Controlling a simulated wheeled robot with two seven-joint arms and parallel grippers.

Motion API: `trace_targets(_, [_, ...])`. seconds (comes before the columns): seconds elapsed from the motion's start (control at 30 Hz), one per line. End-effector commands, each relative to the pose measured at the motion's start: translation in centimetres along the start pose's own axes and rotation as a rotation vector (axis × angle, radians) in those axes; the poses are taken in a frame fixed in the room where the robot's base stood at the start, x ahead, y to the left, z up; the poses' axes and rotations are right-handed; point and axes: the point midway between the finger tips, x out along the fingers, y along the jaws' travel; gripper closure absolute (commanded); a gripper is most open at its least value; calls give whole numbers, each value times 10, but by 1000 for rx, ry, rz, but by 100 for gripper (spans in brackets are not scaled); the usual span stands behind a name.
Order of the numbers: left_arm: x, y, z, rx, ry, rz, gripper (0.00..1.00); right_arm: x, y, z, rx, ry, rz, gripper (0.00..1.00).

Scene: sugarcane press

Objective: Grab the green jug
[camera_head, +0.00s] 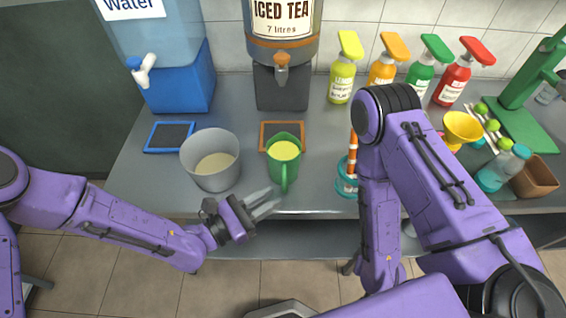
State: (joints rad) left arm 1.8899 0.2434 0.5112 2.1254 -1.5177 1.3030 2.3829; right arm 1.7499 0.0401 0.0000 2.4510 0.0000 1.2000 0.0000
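The green jug (284,162) stands upright on the grey counter, with yellowish contents showing inside its open top. Its handle points toward the front edge. My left gripper (268,203) is just in front of and a little left of the jug, near the counter's front edge, with its fingers pointing right toward the handle. Two pale fingers show with a gap between them and nothing in it. They look apart from the jug. My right arm (430,170) is folded up on the right; its gripper cannot be made out.
A large grey pot (211,160) stands left of the jug, close to my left gripper. The iced tea dispenser (282,60) is behind the jug, and the water dispenser (160,55) is at the back left. Spray bottles (343,70), a yellow funnel (461,128) and a teal bottle (503,168) stand to the right.

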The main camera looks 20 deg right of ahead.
Motion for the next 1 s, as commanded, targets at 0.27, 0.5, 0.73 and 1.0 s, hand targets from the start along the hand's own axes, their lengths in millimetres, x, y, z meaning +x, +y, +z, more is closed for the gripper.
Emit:
trace_targets(0.27, [44, 3, 3, 1, 2, 1, 75, -18, 1, -8, 0, 1, -1, 57])
trace_targets(0.5, [55, 4, 0, 0, 2, 4, 75, -18, 1, -8, 0, 1, 0, 57])
trace_targets(0.73, [54, 4, 0, 0, 3, 4, 100, -18, 1, -8, 0, 1, -1, 57])
trace_targets(1.0, [54, 4, 0, 0, 2, 4, 100, -18, 1, -8, 0, 1, 0, 57])
